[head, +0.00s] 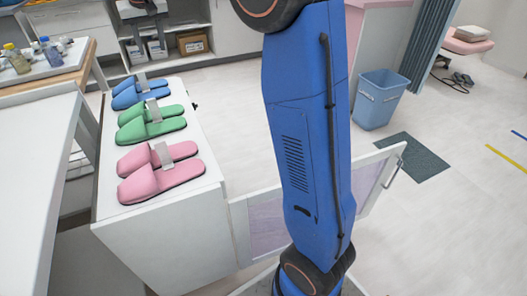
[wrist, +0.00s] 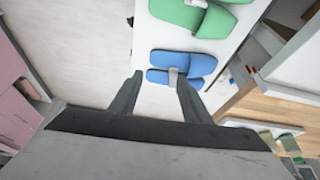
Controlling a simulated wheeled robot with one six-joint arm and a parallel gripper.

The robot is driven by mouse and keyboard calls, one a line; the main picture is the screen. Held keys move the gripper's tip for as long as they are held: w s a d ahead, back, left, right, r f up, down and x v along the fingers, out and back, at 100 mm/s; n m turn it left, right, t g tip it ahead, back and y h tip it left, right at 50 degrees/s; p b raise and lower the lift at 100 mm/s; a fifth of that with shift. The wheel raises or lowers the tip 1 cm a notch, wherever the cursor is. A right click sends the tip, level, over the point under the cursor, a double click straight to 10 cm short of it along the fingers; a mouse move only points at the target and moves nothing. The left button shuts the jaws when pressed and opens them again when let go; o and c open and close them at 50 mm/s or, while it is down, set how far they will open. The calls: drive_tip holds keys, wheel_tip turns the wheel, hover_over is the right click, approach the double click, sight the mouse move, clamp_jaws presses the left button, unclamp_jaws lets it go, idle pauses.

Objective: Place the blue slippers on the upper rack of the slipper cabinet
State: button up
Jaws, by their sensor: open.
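The blue slippers (head: 128,97) lie side by side at the far end of a white cabinet top (head: 112,186), with a pale upright piece between them. In the wrist view the blue slippers (wrist: 200,65) lie just beyond the fingertips. My gripper (wrist: 158,76) is open and empty, its two fingers apart and pointing toward the pale piece, which appears near the right fingertip. A low white cabinet door (head: 265,225) with a lilac panel stands open beside the cabinet. The rack inside is hidden from both views.
Green slippers (head: 150,127) and pink slippers (head: 165,182) share the cabinet top, nearer the front. A table with bottles (head: 45,72) stands at the left. A blue bin (head: 380,98) and a dark mat (head: 416,158) are on the right. Open floor lies between.

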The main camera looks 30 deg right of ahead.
drive_tip(key=s+d+f, duration=0.2)
drive_tip(key=s+d, duration=0.1)
drive_tip(key=s, duration=0.9)
drive_tip(key=s+d+f, duration=0.3)
drive_tip(key=s, duration=1)
drive_tip(key=s+d+f, duration=0.2)
drive_tip(key=s+d, duration=0.1)
drive_tip(key=s, duration=1)
drive_tip(key=shift+d+f+n, duration=0.2)
drive_tip(key=shift+f+n, duration=0.1)
drive_tip(key=shift+n, duration=0.1)
drive_tip(key=s+f, duration=0.3)
drive_tip(key=s, duration=0.1)
drive_tip(key=s+f, duration=0.3)
drive_tip(key=s, duration=0.1)
drive_tip(key=s+d+f, duration=0.1)
drive_tip(key=s+f, duration=0.2)
drive_tip(key=shift+s, duration=0.4)
drive_tip(key=shift+c, duration=1)
drive_tip(key=shift+s+f, duration=0.15)
drive_tip(key=shift+c, duration=0.8)
